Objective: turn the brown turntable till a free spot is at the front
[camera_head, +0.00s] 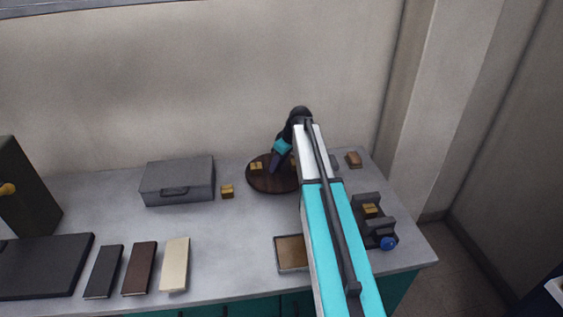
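The brown turntable (262,184) is a round dark disc at the back of the grey table, right of centre. A small golden block (256,166) lies on its back left part. A bit of another golden piece shows near its back right, beside my arm. My arm reaches over the turntable and hides its right side. My gripper (275,168) points down at the turntable's middle. Its fingertips are small and dark, and I cannot tell whether they touch the disc or are open or shut. The front left of the disc looks bare.
A grey case (178,181) and a golden block (227,191) stand left of the turntable. A framed brown tray (291,253) lies in front. A dark fixture (372,225) with a blue knob (389,243) is at right. A brown block (353,160) sits at the back right.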

